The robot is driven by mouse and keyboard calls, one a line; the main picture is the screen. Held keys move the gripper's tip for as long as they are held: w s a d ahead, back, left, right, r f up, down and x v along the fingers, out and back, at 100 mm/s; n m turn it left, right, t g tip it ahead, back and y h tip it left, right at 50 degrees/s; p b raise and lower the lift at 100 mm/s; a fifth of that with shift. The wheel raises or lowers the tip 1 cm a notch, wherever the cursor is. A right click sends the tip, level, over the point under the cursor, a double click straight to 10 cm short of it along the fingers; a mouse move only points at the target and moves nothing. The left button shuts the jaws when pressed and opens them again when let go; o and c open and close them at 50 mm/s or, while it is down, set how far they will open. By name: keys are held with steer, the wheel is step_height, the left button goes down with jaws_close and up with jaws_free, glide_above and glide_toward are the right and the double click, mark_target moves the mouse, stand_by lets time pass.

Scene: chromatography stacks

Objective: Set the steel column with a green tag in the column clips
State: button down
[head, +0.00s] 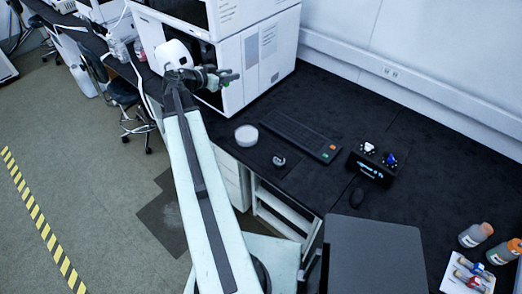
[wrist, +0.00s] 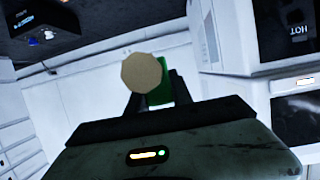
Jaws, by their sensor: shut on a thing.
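My gripper (head: 222,78) is shut on the steel column, in front of the white instrument stack (head: 258,58) in the head view. In the wrist view the column (wrist: 143,73) shows nearly end-on as a pale round face, with its green tag (wrist: 160,88) beside it between the dark fingers. The column is held up in the air, with no visible contact with the stack. In the head view it is small and partly mixed with the fingers. I cannot make out the column clips in either view.
A dark opening (head: 207,98) shows in the stack near my gripper. Bottles (head: 474,236) and a white tray (head: 456,285) with other tagged pieces are lower right.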

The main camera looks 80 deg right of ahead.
steer(key=b, duration=2.8)
glide_above(266, 146)
step_height(266, 146, down, 29)
steer(key=shift+n+t, duration=0.3)
step_height(266, 146, down, 10)
steer(key=b, duration=1)
steer(key=shift+f, duration=0.15)
steer(key=shift+r, duration=0.2)
steer(key=shift+f, duration=0.15)
steer(key=c, duration=1.1)
jaws_free()
